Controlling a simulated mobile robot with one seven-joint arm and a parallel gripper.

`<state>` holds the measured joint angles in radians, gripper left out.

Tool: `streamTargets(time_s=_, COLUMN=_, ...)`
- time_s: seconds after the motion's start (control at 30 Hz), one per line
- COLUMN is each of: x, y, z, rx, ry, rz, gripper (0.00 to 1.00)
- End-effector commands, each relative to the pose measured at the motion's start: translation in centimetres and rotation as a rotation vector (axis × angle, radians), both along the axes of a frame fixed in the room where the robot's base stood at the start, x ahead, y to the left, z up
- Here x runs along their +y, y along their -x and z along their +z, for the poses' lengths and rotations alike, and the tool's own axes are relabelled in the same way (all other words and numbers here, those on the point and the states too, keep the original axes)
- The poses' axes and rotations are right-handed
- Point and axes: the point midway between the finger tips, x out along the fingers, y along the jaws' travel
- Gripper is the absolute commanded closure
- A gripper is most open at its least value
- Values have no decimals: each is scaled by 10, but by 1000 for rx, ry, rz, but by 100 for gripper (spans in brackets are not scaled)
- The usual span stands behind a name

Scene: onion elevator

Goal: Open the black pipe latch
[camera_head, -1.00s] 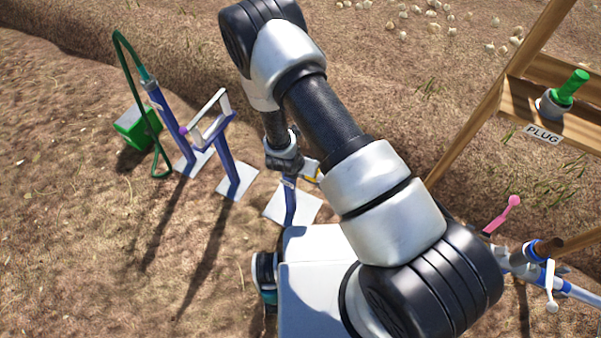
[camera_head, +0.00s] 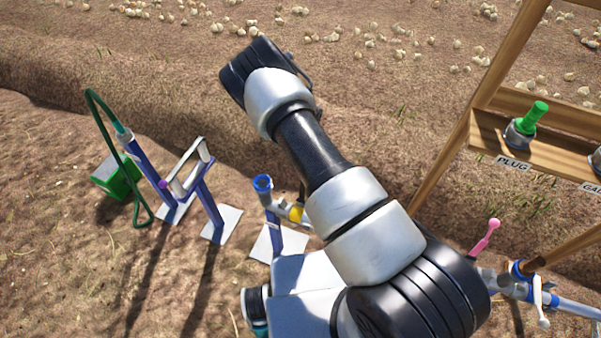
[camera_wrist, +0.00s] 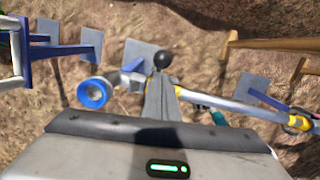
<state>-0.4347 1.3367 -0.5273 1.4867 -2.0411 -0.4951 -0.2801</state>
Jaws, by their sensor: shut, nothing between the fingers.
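In the wrist view, a black ball-shaped knob (camera_wrist: 163,60), likely part of the black latch, shows just past my fingertips. My gripper (camera_wrist: 162,82) is shut, with its fingers together, pointing at the knob; I cannot tell whether they touch. The grey pipe (camera_wrist: 232,105) runs behind the fingers, with a blue-rimmed open end (camera_wrist: 94,93) to the left. In the head view, the blue-rimmed end (camera_head: 263,183) and a yellow ring (camera_head: 297,213) show left of my arm. My gripper is hidden behind my arm there, and the latch cannot be made out.
A green box (camera_head: 118,176) with a hose and a blue stand (camera_head: 205,200) stand at left. A wooden rack (camera_head: 500,125) holds a green plug (camera_head: 532,118) at right. A pink handle (camera_head: 487,236) and white lever (camera_head: 541,300) are at lower right.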

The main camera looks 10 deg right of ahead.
Motion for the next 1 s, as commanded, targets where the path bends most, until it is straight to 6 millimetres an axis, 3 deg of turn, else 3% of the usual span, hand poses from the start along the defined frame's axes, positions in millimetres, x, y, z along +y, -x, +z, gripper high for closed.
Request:
streamTargets(time_s=0.33, x=-15, y=-26, z=-9, rx=-2, ry=2, rz=-1, gripper=100)
streamTargets(time_s=1.0, x=-20, y=-28, z=-11, rx=-1, ry=5, rz=-5, gripper=100)
